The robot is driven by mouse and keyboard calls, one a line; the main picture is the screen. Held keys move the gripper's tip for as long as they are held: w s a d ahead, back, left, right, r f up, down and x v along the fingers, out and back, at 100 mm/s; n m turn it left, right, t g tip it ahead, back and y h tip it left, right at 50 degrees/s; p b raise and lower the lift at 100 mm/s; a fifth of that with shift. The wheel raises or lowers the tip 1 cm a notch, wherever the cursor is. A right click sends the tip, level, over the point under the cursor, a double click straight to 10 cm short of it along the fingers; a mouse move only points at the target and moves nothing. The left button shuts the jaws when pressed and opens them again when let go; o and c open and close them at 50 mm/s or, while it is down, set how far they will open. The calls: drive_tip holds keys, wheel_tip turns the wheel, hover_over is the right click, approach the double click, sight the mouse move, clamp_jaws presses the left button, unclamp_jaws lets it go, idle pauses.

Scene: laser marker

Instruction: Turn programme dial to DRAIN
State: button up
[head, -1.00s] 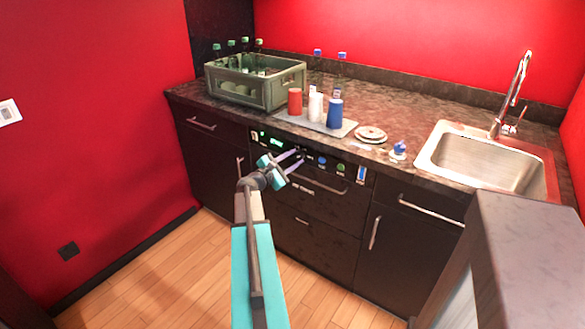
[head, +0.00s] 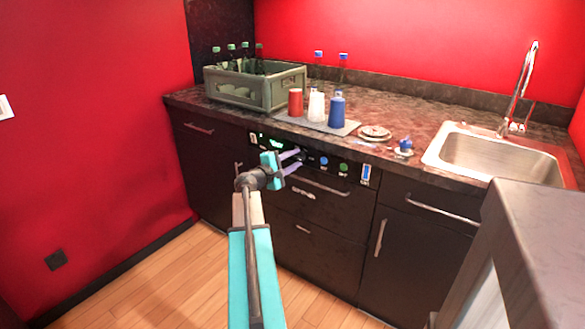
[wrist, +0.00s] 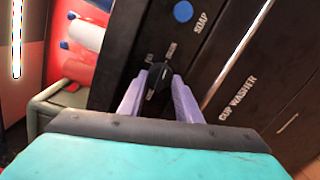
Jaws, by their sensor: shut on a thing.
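The programme dial (wrist: 160,76) is a small black knob on the black front panel of the cup washer (head: 313,170). In the wrist view, small white labels surround it; one at its upper right appears to read DRAIN. My gripper (head: 299,159) reaches the panel under the counter edge. Its two pale purple fingers stand on either side of the dial, shut on it, as the wrist view shows (wrist: 158,88). The fingers partly hide the dial's sides, and I cannot tell exactly which label it points at.
A blue SOAP button (wrist: 183,11) and a green button (head: 343,168) sit along the panel. A bar handle (head: 320,186) runs below. On the counter are a bottle crate (head: 240,92), cups on a mat (head: 349,127), saucers (head: 375,133) and a sink (head: 470,152).

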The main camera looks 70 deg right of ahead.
drive_tip(key=shift+w+d+r+m+b, duration=0.15)
drive_tip(key=shift+w+r+m+b, duration=0.05)
drive_tip(key=shift+m+b, duration=0.25)
drive_tip(key=o, duration=0.9)
drive_tip(key=shift+o, duration=0.7)
drive_tip(key=shift+f, duration=0.1)
drive_tip(key=shift+a, duration=0.2)
drive_tip(key=f+v, duration=0.1)
drive_tip(key=v, duration=1.2)
drive_tip(key=shift+a+r, duration=0.3)
drive_tip(key=shift+r, duration=0.25)
